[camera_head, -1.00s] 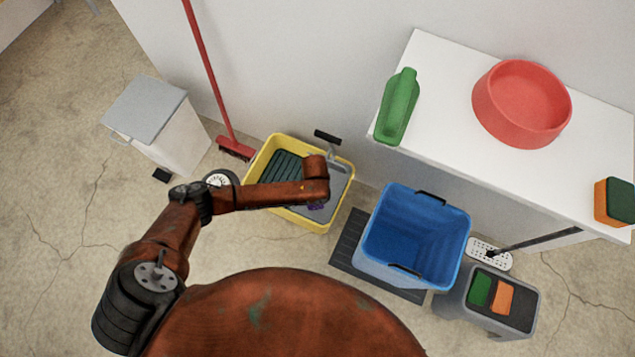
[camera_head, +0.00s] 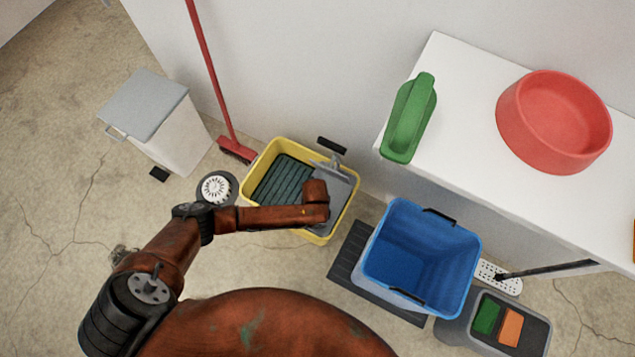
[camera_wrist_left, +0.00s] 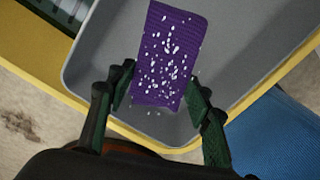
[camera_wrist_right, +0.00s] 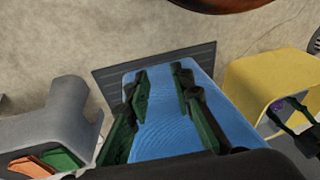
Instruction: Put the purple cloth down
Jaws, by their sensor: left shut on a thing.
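The purple cloth (camera_wrist_left: 168,60) is ribbed and dotted with white specks in the left wrist view. My left gripper (camera_wrist_left: 162,92) is shut on it, with a dark green finger at each side. The cloth is over the grey tray-like wringer (camera_wrist_left: 105,45) of the yellow bucket (camera_head: 262,152); I cannot tell whether it touches the wringer's floor. In the head view my left arm hides the cloth and the gripper. A bit of purple (camera_wrist_right: 278,104) shows at the yellow bucket in the right wrist view.
The blue bin (camera_head: 455,252) stands on a dark mat (camera_head: 348,250) right of the yellow bucket. A lidded bin (camera_head: 150,110) and a red broom (camera_head: 235,148) stand left.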

